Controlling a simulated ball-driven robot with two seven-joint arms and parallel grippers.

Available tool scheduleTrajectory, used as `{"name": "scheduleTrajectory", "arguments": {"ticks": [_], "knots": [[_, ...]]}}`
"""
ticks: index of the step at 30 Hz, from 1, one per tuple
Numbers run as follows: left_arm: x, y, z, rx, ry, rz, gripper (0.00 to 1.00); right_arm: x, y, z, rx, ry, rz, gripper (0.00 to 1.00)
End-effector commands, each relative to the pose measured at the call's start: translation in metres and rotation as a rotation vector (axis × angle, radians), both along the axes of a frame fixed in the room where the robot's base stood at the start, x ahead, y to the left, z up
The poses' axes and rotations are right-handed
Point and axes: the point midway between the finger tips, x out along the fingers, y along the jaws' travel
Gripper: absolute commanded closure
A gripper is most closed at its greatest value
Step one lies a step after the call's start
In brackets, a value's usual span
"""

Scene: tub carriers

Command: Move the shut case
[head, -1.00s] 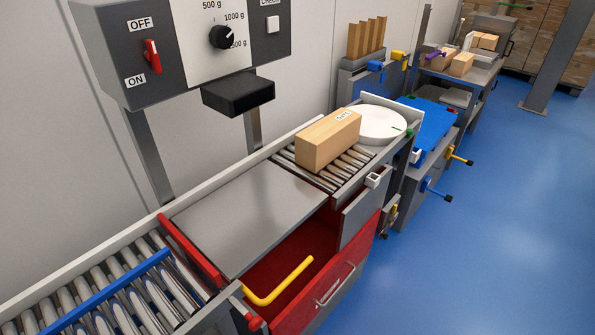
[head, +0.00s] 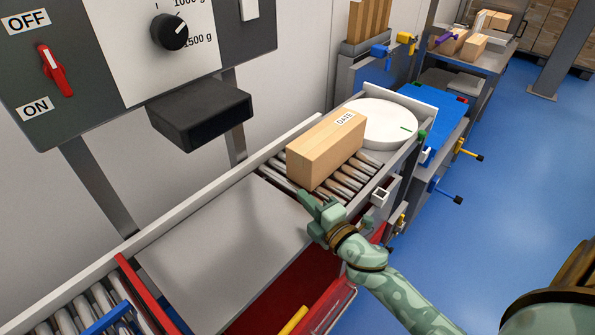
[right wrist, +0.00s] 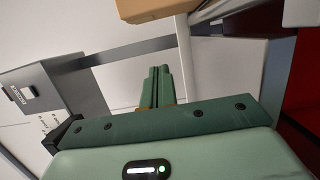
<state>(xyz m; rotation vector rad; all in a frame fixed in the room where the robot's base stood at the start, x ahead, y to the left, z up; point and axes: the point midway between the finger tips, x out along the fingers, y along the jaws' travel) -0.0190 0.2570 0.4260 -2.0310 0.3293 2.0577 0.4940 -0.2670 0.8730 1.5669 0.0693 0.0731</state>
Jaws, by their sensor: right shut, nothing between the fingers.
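The shut case (head: 318,152) is a tan box with a "DATE" label on top. It rests on the metal rollers in the middle of the head view. A tan box face also shows at the top of the right wrist view (right wrist: 155,8). My right gripper (head: 312,202) is green and is just in front of the case's near lower end, over the edge of the rollers. In the right wrist view its fingers (right wrist: 157,82) are together with nothing between them. I cannot tell whether it touches the case. My left gripper is not in view.
A white round turntable (head: 375,122) is just beyond the case, then a blue surface (head: 437,112). A bare grey plate (head: 215,250) lies on the near side. A black block (head: 200,117) hangs under the dial panel (head: 130,50). A red drawer stands open below the plate.

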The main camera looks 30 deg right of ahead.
Motion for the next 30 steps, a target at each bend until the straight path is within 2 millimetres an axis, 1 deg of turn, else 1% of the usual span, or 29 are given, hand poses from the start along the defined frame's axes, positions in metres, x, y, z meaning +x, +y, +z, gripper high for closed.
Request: {"name": "scheduleTrajectory", "arguments": {"ticks": [1, 3, 10, 13, 18, 22, 30], "knots": [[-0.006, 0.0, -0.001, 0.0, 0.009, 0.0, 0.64, 0.012, 0.001, 0.0, 0.001, -0.002, 0.001, 1.0], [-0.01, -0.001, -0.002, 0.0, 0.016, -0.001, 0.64, 0.027, 0.002, 0.0, 0.0, -0.002, 0.001, 1.0], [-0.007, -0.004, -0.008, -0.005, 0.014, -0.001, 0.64, 0.075, 0.007, -0.001, 0.001, 0.0, 0.0, 1.0], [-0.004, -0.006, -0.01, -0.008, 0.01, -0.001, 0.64, 0.078, -0.012, -0.002, -0.002, 0.003, -0.001, 1.0], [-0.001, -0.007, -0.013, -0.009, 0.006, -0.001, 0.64, 0.083, -0.027, -0.002, 0.003, 0.002, 0.0, 1.0], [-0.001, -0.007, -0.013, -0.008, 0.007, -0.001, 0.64, 0.084, -0.031, -0.001, 0.004, 0.002, 0.0, 1.0], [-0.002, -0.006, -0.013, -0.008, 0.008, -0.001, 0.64, 0.084, -0.031, -0.001, 0.004, 0.002, 0.0, 1.0]]}}
